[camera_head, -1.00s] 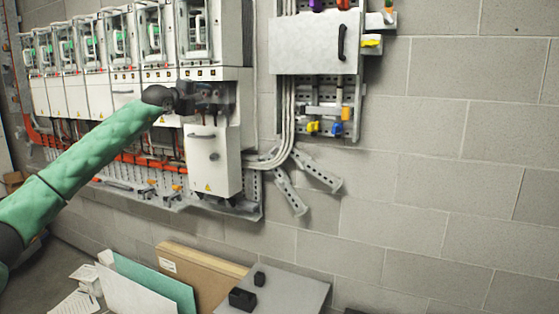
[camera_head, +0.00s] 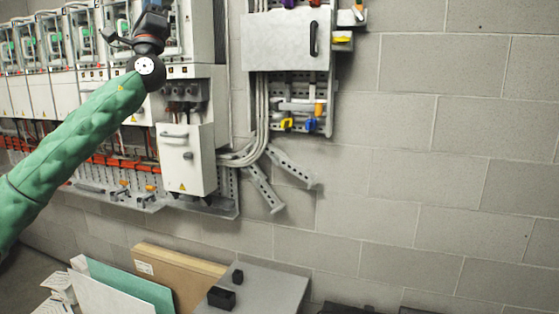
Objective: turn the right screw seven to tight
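My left arm comes in from the left in a green sleeve. Its black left gripper (camera_head: 150,24) is raised in front of the upper drive units, near the right end of the row. Its fingers are small and dark against the drives, so I cannot tell whether they are open or shut. Below and right of it, a dark terminal block (camera_head: 183,93) shows above the white box with a handle (camera_head: 187,158) at the row's right end. No single screw can be made out, and the screw named seven cannot be identified. My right gripper is not in view.
A grey panel with a black handle (camera_head: 287,40) hangs right of the drives, with yellow and blue parts below. Grey cables and slotted brackets (camera_head: 262,188) lie between. Boards (camera_head: 180,275) and a grey surface with black blocks (camera_head: 270,290) stand low. The right wall is bare.

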